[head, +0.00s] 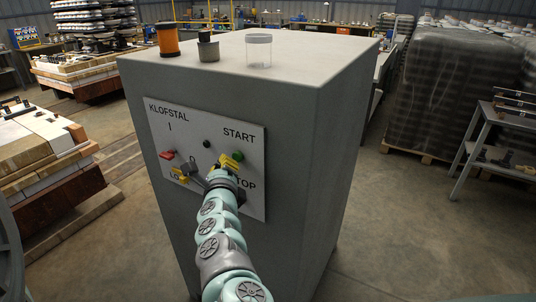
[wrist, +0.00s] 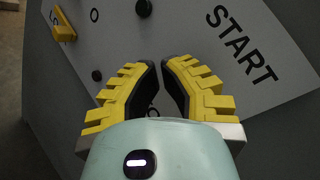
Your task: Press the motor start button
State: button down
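The green start button (head: 238,156) is on the cabinet's front panel, below the word START, and shows just past my gripper's yellow fingers. In the head view, my gripper (head: 229,162) is in front of the panel beside this button. I cannot tell whether it touches it. In the wrist view, my gripper (wrist: 159,66) has its two curved fingertips almost together, with nothing seen between them. The START label (wrist: 243,45) is to their right. The start button cannot be made out in the wrist view; the fingers may hide it.
The panel (head: 188,125) also has a red control (head: 167,155), a dark knob (head: 206,143) and a yellow switch (head: 180,173). My arm partly covers the STOP label (head: 245,184). An orange spool (head: 168,40), a grey part (head: 208,48) and a clear jar (head: 258,51) stand on the cabinet.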

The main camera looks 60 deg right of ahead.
jog(key=shift+d+b, duration=0.35)
jog(key=shift+d, duration=0.05)
jog(key=shift+w+d+b, duration=0.1)
jog(key=shift+d+b, duration=0.35)
jog(key=shift+d, duration=0.05)
dwell(0.9)
jog(key=shift+a, duration=0.1)
jog(key=shift+a+p, duration=0.55)
jog(key=shift+a, duration=0.2)
jog(key=shift+s+a+p, duration=0.15)
jog(key=shift+a+p, duration=0.65)
jog(key=shift+a, duration=0.5)
jog(key=shift+s+a+p, duration=0.15)
jog(key=shift+a+p, duration=0.6)
jog(key=shift+a, duration=0.5)
